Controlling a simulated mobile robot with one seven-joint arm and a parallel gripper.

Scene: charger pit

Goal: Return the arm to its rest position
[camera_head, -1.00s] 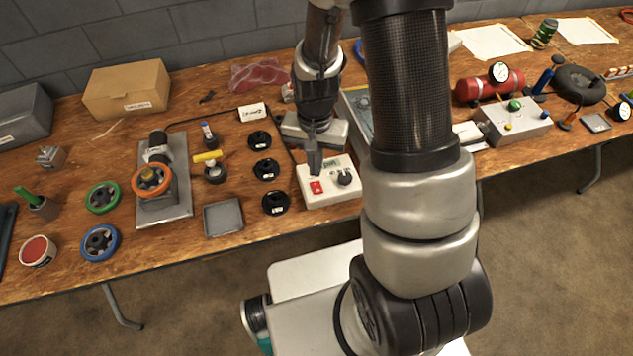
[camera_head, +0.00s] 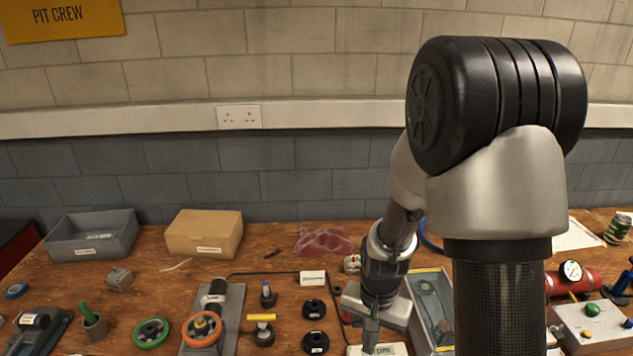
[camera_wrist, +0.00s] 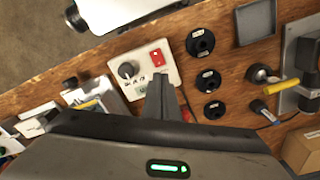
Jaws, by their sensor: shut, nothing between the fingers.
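My arm reaches up in the foreground of the head view, bends at the elbow and comes down over the bench. My gripper (camera_head: 371,338) is at its end, fingers pointing down and pressed together with nothing between them. It sits above or close beside the white control box (camera_head: 392,350), which is cut by the bottom edge. In the wrist view the shut fingertips (camera_wrist: 161,80) overlap the edge of that box (camera_wrist: 143,70), which has a dark knob and a red switch. I cannot tell whether they touch it.
The wooden bench (camera_head: 265,262) is crowded. Black round parts (camera_head: 315,343) stand left of my gripper and a grey tray (camera_head: 432,300) lies to its right. A cardboard box (camera_head: 204,233) and grey bin (camera_head: 92,236) stand at the back wall. The air above the bench is free.

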